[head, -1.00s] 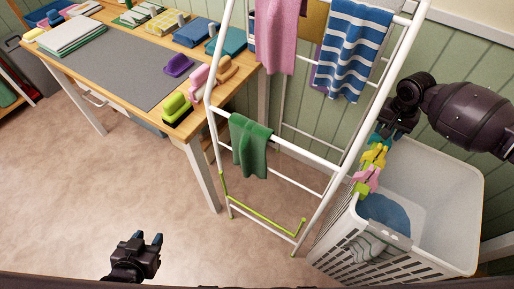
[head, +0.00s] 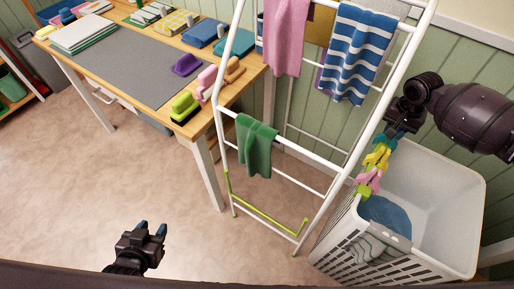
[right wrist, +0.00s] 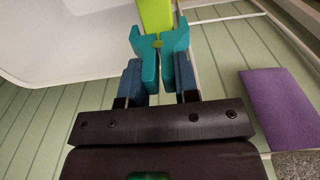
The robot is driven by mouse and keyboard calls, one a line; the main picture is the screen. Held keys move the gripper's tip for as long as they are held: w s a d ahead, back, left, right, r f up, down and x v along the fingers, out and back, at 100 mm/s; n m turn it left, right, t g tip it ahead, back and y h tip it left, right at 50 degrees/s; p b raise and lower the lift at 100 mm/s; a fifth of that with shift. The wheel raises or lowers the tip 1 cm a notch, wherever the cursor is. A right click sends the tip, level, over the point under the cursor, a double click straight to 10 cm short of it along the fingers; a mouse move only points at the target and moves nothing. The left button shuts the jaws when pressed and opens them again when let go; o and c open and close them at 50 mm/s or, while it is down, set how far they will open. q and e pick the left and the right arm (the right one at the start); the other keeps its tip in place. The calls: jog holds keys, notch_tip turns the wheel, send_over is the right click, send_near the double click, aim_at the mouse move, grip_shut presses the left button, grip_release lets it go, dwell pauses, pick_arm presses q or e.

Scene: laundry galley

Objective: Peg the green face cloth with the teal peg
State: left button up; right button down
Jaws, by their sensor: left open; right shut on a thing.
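The green face cloth (head: 256,147) hangs folded over a lower white rail of the drying rack (head: 304,153). I cannot tell whether the peg still touches the basket rim. My left gripper (head: 150,232) is open and empty over the floor at the lower left.
A pink peg (head: 370,180) and a lime peg (head: 362,190) sit along the rim of the white laundry basket (head: 440,190). A pink cloth (head: 287,38) and a blue striped towel (head: 354,52) hang higher. The wooden table (head: 205,122) stands left of the rack. The floor in front is clear.

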jog(key=shift+s+r+p, duration=0.1)
jog(key=shift+r+p, duration=1.85)
jog(key=shift+r, duration=0.75)
pick_arm(q)
notch_tip(320, 180, up, 6)
jog(key=w, duration=0.1)
jog(key=shift+w+r+t, duration=0.2)
jog(key=shift+w+t, duration=0.15)
jog(key=shift+t, duration=0.05)
jog(key=shift+f, duration=0.1)
